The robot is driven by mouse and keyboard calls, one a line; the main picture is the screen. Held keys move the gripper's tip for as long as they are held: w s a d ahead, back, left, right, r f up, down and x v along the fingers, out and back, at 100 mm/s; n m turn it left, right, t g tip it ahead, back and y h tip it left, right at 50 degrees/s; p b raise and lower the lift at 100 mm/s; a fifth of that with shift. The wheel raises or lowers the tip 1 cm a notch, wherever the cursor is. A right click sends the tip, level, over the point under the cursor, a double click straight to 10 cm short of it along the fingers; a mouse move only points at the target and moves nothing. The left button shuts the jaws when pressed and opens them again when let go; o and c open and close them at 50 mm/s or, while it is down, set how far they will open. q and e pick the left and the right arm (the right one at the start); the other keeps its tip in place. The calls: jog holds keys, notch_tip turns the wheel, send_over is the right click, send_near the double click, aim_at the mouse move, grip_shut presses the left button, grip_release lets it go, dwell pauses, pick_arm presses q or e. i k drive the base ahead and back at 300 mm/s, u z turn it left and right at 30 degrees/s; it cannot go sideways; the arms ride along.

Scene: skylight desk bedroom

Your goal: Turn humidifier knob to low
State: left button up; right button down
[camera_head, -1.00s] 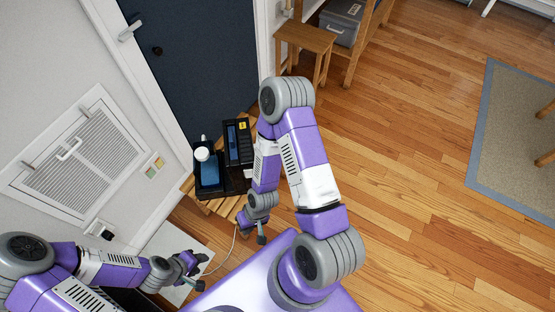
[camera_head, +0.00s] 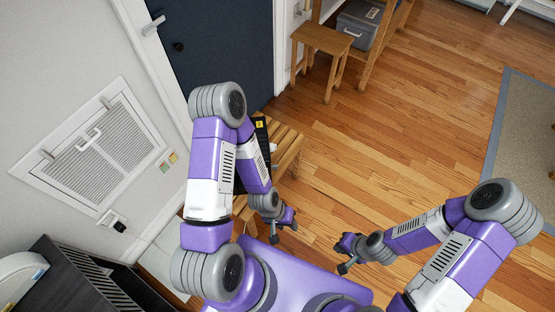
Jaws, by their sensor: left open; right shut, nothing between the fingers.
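No humidifier knob can be made out. A white rounded object (camera_head: 18,278) with a small blue mark is cut off at the lower left edge; I cannot tell whether it is the humidifier. My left gripper (camera_head: 285,231) is open and empty in front of the wooden bench, far to the right of the white object. My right gripper (camera_head: 340,257) is shut and empty over the floor, right of the left one. My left arm hides much of a black item (camera_head: 262,135) with a yellow label on the bench.
The slatted wooden bench (camera_head: 288,142) stands by the dark blue door (camera_head: 225,50). A dark cabinet (camera_head: 70,262) is at the lower left, below a white wall vent (camera_head: 95,150) and a plug (camera_head: 118,225). A wooden stool (camera_head: 322,40) is at the back.

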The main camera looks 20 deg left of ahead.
aim_at(273, 147)
jog(key=z, duration=0.05)
jog(key=k, duration=1.05)
jog(key=u, duration=0.95)
jog(key=i, duration=0.9)
jog(key=z, duration=0.1)
jog(key=k, duration=0.95)
jog(key=z, duration=1.3)
jog(key=i, duration=1.9)
jog(key=u, duration=2)
